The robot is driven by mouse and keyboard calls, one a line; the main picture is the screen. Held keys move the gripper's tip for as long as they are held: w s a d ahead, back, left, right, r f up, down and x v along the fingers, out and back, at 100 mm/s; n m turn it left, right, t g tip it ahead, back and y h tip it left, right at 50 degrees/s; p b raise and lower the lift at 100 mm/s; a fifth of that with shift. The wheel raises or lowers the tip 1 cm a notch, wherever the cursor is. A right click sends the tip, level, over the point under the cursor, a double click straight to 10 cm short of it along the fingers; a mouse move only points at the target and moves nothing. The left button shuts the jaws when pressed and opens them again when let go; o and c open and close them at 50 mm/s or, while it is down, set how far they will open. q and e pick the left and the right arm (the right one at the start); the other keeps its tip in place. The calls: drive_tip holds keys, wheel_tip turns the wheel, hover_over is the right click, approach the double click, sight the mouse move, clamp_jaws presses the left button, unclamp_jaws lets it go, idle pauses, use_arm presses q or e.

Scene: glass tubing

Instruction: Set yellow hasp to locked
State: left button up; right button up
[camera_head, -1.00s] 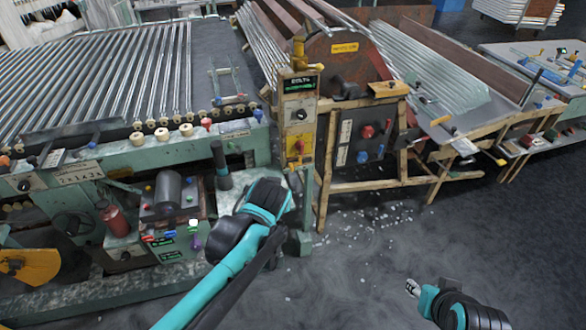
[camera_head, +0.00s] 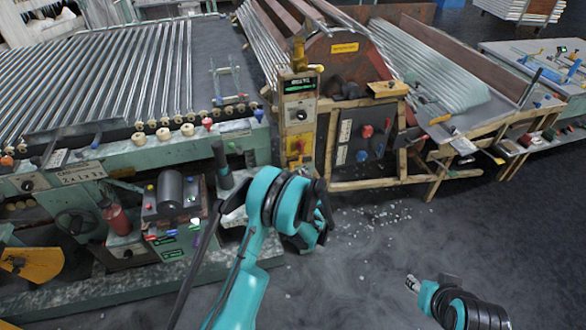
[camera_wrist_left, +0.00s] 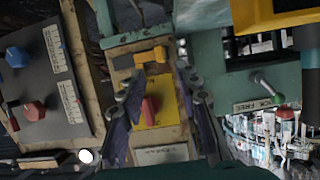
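A small orange-yellow hasp-like piece (camera_wrist_left: 151,56) sits on the control post in the left wrist view. Below it is a yellow plate (camera_wrist_left: 168,106) with a red knob (camera_wrist_left: 150,107). The plate also shows on the post in the head view (camera_head: 293,147). I cannot tell the hasp's setting. My left gripper (camera_wrist_left: 160,82) is open, its fingers on either side of the red knob and plate with nothing held; contact cannot be told. My right gripper (camera_head: 412,284) is low at the right, away from the machines, too small to read.
The post (camera_head: 299,105) stands between the green roller bench (camera_head: 190,148) and a wooden-framed machine (camera_head: 380,184). A panel with blue and red knobs (camera_wrist_left: 48,80) is left in the wrist view, a green lever (camera_wrist_left: 268,86) right. The floor in front (camera_head: 370,250) is clear except for shards.

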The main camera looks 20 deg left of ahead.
sight(293, 168)
use_arm(q)
drive_tip(key=b+x, duration=0.2)
drive_tip(key=x, duration=0.5)
drive_tip(key=shift+f, duration=0.2)
drive_tip(key=shift+w+a+b, duration=0.25)
drive_tip(key=shift+w+b, duration=0.05)
clamp_jaws()
drive_tip(key=shift+d, duration=0.1)
